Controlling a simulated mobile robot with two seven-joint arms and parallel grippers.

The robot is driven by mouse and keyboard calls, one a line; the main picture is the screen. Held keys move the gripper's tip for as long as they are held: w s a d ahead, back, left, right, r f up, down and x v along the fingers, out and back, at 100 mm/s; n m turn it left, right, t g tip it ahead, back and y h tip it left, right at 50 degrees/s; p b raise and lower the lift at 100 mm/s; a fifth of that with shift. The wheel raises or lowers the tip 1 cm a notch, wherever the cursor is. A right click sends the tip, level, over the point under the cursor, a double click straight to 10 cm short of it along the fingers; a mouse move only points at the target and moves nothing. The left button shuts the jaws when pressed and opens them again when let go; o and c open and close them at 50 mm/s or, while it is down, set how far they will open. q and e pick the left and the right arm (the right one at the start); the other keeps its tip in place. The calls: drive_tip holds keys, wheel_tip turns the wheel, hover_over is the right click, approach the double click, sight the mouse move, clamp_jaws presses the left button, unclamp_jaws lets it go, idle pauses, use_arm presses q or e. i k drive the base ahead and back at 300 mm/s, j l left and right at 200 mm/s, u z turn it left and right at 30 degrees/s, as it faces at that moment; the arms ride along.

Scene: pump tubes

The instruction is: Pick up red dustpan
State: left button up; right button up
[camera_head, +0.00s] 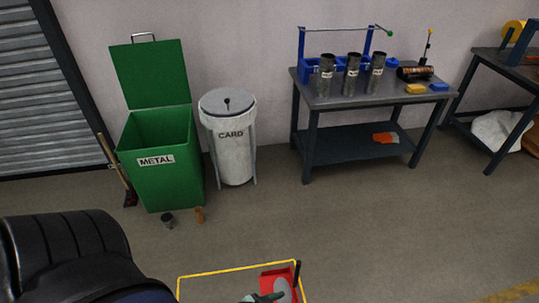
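A red object (269,282), possibly the red dustpan, lies at the bottom edge of the head view inside a yellow floor outline. It is partly cut off, so its full shape cannot be told. A short dark upright piece stands at its right side, and a grey-green item (262,298) overlaps its lower part. A small dark red and black piece (130,198) sits at the foot of a wooden handle (111,158) left of the green bin; it looks like a broom head. Neither of my grippers is in view.
A green METAL bin (161,184) with its lid open and a white CARD bin (236,158) stand by the wall. A black padded shape (66,250) fills the lower left. A dark table (338,98) holds several tubes.

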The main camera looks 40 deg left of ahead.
sight(277, 281)
drive_tip(key=i+l+u, duration=0.1)
drive_tip(key=u, duration=0.35)
drive_tip(key=i+l+u, duration=0.1)
drive_tip(key=u, duration=0.35)
drive_tip(key=l+u, duration=0.15)
drive_tip(key=u, duration=0.3)
drive_tip(key=i+l, duration=0.05)
